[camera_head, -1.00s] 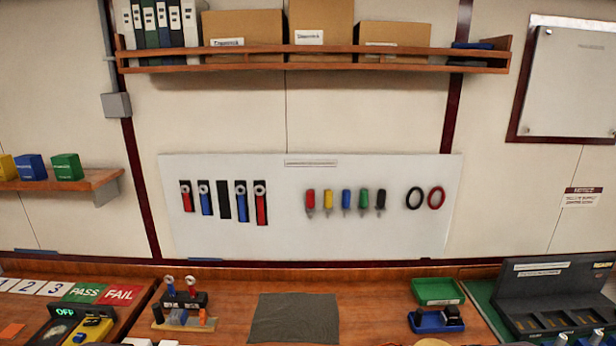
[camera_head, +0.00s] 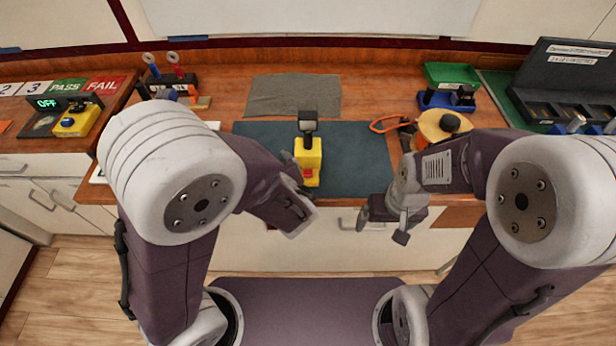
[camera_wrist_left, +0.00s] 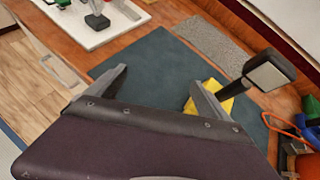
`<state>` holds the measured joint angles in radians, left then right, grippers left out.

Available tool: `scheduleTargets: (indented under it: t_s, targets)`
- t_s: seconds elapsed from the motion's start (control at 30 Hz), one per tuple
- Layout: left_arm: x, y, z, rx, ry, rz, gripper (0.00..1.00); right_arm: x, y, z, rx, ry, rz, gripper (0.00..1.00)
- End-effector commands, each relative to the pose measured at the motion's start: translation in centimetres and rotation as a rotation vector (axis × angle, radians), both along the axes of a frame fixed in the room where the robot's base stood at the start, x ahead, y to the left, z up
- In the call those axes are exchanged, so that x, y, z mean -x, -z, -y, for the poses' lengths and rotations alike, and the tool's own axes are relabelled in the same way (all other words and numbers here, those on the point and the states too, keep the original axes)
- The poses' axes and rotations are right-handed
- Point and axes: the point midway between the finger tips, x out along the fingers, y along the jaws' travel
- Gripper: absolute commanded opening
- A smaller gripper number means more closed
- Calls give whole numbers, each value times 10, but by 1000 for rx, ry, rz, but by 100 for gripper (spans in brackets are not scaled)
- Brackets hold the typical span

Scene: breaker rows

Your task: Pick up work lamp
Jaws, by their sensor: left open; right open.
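The work lamp, with a yellow body (camera_head: 308,162) and a dark head on a short neck, stands on the dark blue-green mat (camera_head: 355,150) near the table's front. In the left wrist view its yellow body is partly hidden behind the right-hand finger, and its dark head (camera_wrist_left: 267,72) rises to the right. My left gripper (camera_wrist_left: 158,88) is open and empty over the mat; the lamp is not between its fingers. My right gripper (camera_head: 385,222) is open and empty in front of the table edge, right of the lamp.
A yellow round object (camera_head: 438,126) with an orange loop stands right of the mat. A grey cloth (camera_head: 293,94) lies behind the lamp. Green and blue trays (camera_head: 452,76) are at the back right. A white board (camera_wrist_left: 95,22) lies left of the mat.

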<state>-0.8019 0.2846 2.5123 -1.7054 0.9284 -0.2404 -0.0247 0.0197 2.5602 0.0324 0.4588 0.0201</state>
Motion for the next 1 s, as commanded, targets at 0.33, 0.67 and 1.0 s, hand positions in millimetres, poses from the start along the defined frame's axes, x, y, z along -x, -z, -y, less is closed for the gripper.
scheduleTargets:
  t_s: [0.33,0.67,1.0]
  targets:
    - [-11,13,107,-180,483,134,91,0,37,0,0,0,1,91]
    - [-46,27,105,-178,477,131,91,0,36,0,0,0,1,91]
    - [-88,44,104,-176,475,130,91,0,31,0,0,0,1,91]
